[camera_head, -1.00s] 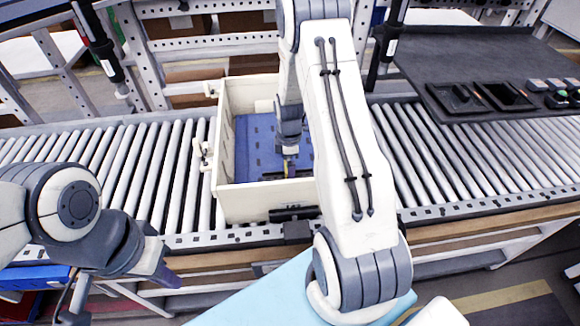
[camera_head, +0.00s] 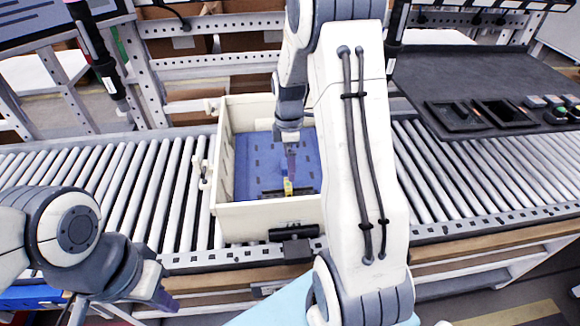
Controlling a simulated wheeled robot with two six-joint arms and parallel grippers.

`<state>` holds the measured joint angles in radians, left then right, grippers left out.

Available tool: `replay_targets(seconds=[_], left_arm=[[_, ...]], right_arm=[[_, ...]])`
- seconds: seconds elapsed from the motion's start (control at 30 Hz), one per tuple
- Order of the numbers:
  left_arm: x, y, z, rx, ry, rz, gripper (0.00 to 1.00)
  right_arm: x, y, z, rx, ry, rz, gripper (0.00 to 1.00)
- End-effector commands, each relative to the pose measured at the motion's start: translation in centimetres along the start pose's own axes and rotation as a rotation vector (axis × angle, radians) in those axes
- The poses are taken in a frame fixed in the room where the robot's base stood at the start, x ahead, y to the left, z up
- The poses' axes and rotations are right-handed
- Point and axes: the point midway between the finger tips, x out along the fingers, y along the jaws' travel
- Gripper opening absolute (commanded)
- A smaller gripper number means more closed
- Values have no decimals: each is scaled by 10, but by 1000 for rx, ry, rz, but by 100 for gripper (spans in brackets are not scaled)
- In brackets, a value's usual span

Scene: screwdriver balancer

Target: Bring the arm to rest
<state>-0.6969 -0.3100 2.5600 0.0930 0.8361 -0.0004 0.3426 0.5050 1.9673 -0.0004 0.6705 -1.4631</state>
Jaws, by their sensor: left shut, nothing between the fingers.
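My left gripper (camera_head: 158,295) is at the lower left, shut and empty, in front of the conveyor and well apart from the crate. My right arm comes up from the bottom middle and bends over the conveyor. My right gripper (camera_head: 290,160) points down inside the cream crate (camera_head: 265,218), above its blue floor (camera_head: 255,165). Its fingers are seen nearly edge-on, so I cannot tell whether they are open. A small yellow object (camera_head: 288,187) shows just below the fingertips; I cannot tell whether they touch it.
The crate stands on a roller conveyor (camera_head: 120,185) that runs across the view. A dark panel (camera_head: 450,75) with recessed trays (camera_head: 500,113) lies at the right. A metal frame with posts stands behind. The rollers left of the crate are clear.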

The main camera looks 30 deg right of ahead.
Motion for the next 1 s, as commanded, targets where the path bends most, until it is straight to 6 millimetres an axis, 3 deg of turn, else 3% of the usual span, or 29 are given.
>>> replay_targets(seconds=[0.47,0.57,0.63,0.77,0.83,0.9,1.0], left_arm=[[0,0,0,0,0,0,0],[0,0,0,0,0,0,0],[0,0,0,0,0,0,0],[0,0,0,0,0,0,0],[0,0,0,0,0,0,0],[0,0,0,0,0,0,0],[0,0,0,0,0,0,0]], right_arm=[[-1,0,-2,0,0,1,100],[-10,-8,-18,11,3,6,100],[-22,-23,-42,35,9,11,100],[-54,-81,-103,113,27,15,100],[-70,-124,-131,169,39,11,100],[-83,-169,-149,229,51,4,100],[-96,-230,-160,309,64,-12,100]])
